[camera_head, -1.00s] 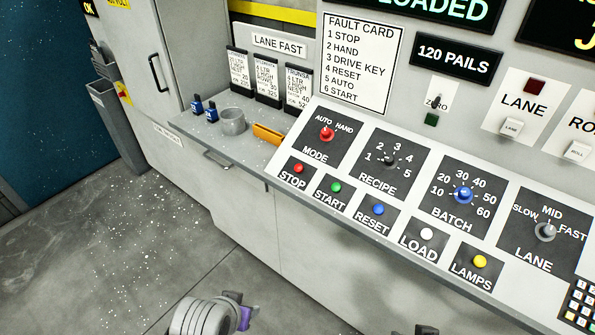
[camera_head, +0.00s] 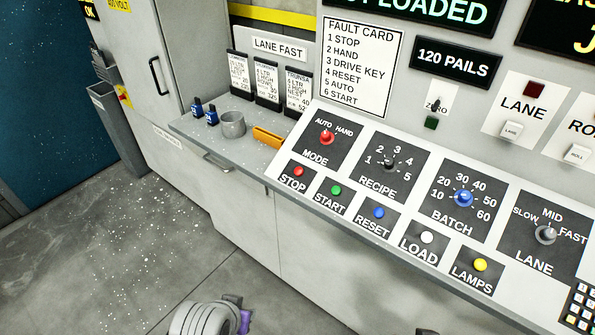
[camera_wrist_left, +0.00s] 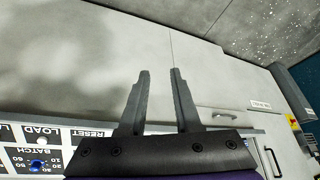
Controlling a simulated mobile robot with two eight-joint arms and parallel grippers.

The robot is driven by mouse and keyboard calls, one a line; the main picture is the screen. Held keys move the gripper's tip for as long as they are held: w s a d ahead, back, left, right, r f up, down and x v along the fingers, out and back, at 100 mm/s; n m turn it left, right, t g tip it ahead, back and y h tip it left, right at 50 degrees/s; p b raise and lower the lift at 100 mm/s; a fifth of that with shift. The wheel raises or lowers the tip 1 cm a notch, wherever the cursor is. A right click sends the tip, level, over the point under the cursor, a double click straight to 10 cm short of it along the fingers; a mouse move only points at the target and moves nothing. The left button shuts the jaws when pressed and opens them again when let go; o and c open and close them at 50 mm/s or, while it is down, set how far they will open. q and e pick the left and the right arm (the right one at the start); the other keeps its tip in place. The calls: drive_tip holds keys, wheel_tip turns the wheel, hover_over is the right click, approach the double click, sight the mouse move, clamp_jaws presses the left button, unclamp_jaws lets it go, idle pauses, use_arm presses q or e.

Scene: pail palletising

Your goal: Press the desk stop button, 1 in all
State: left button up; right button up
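The desk stop button (camera_head: 298,171) is a small red button on the dark STOP plate, at the left end of the lower row on the sloping desk panel. Nothing touches it or covers it in the head view. My left arm shows only as a grey link with a purple part at the bottom edge of that view. In the left wrist view my left gripper (camera_wrist_left: 160,72) is open and empty, its two dark fingers apart in front of the pale cabinet front. A small dark piece at the head view's bottom edge may be part of my right gripper, but I cannot tell.
Green START (camera_head: 336,190), blue RESET (camera_head: 378,211), white LOAD (camera_head: 427,237) and yellow LAMPS (camera_head: 480,264) buttons run rightward from STOP. The red MODE knob (camera_head: 326,137) sits above it. A grey cup (camera_head: 232,124) and orange object (camera_head: 267,137) lie on the ledge to the left.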

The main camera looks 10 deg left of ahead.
use_arm(q)
clamp_jaws()
idle(1.4)
